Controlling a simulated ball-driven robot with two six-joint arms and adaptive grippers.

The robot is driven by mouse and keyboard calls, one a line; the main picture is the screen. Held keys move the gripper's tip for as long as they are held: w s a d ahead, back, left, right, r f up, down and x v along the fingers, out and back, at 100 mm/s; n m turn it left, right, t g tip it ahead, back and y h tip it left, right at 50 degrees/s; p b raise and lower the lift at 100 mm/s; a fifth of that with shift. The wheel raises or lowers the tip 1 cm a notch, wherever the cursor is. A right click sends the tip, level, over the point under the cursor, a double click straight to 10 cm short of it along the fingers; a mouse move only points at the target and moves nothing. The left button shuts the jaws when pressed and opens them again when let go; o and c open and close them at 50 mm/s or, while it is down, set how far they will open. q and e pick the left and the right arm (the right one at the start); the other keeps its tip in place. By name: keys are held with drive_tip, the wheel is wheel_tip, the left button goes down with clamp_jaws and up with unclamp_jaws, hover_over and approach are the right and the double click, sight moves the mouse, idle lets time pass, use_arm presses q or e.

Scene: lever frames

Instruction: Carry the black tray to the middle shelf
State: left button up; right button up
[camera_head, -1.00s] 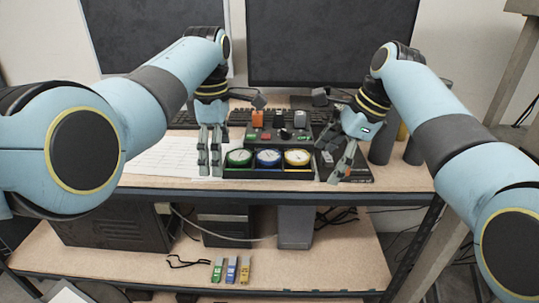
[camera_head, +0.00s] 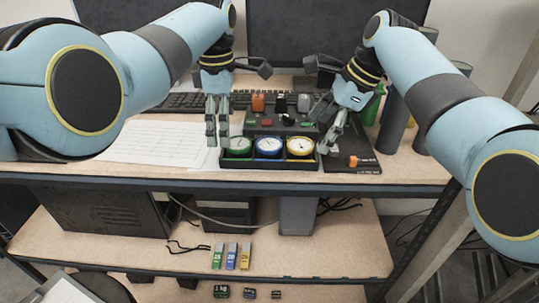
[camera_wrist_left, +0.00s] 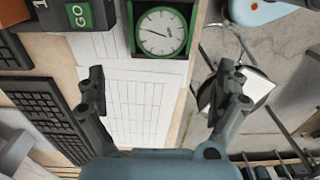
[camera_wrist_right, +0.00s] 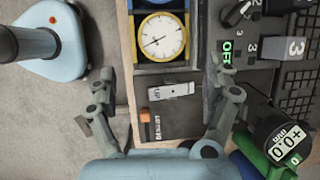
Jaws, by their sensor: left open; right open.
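The black tray (camera_head: 268,166) lies at the front of the tabletop and holds a green, a blue and a yellow-ringed dial side by side. My left gripper (camera_head: 217,140) is open and empty beside the tray's left end. In the left wrist view, the green dial (camera_wrist_left: 162,32) is ahead of its open fingers. My right gripper (camera_head: 329,138) is open and empty by the right end. The yellow dial (camera_wrist_right: 162,37) shows ahead of its fingers in the right wrist view. Contact with the tray cannot be told. The middle shelf (camera_head: 320,258) is below the tabletop.
A control panel (camera_head: 279,124) stands right behind the tray. A dark pad (camera_head: 352,163) with small parts is to its right, white paper (camera_head: 150,145) to its left. On the middle shelf are a black case (camera_head: 100,222) and three coloured blocks (camera_head: 231,256); its front right is clear.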

sight(310, 145)
use_arm(q)
wheel_tip(310, 145, down, 5)
drive_tip(key=shift+w+f, duration=0.1)
drive_tip(key=shift+f, duration=0.1)
use_arm(e)
drive_tip(key=x, duration=0.5)
drive_tip(key=shift+a+f, duration=0.15)
drive_tip(key=shift+f, duration=0.1)
use_arm(q)
drive_tip(key=shift+f, duration=0.75)
use_arm(e)
drive_tip(key=shift+w+a+f, duration=0.1)
drive_tip(key=shift+a+f, duration=0.15)
drive_tip(key=shift+f, duration=0.4)
use_arm(q)
drive_tip(key=shift+c, duration=0.4)
use_arm(e)
drive_tip(key=shift+c, duration=0.4)
use_arm(q)
drive_tip(key=c, duration=0.9)
use_arm(e)
drive_tip(key=c, duration=0.9)
use_arm(q)
drive_tip(key=c, duration=0.3)
use_arm(e)
drive_tip(key=shift+c, duration=0.2)
use_arm(q)
drive_tip(key=shift+r, duration=0.15)
drive_tip(key=shift+c, duration=0.2)
